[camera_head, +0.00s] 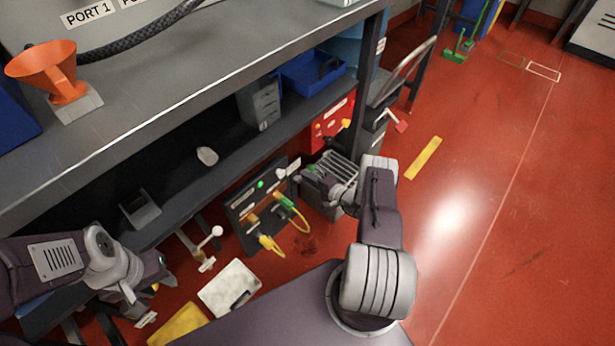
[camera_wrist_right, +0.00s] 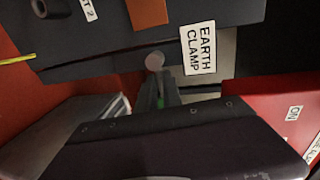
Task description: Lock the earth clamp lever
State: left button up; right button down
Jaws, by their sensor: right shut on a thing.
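The white EARTH CLAMP label (camera_wrist_right: 199,47) is on a dark panel in the right wrist view. A lever with a round grey-brown knob (camera_wrist_right: 154,61) stands just left of it. My right gripper (camera_wrist_right: 158,92) is shut on the lever below the knob; the dark wrist housing hides much of the lower part. In the head view my right gripper (camera_head: 304,178) is at the right side of the dark panel (camera_head: 240,220), and it hides the clamp area there. My left gripper (camera_head: 142,282) is at the lower left, away from the panel; its fingers are unclear.
Yellow cables (camera_head: 268,243) hang from the panel front. A red box (camera_head: 328,128) stands behind my right gripper. The grey shelf (camera_head: 200,85) overhangs the panel. A white tray (camera_head: 226,286) lies below it. The red floor at the right is mostly clear.

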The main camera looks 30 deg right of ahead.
jog(key=c, duration=1.5)
grip_release()
jog(key=p+v, duration=0.4)
jog(key=v, duration=0.5)
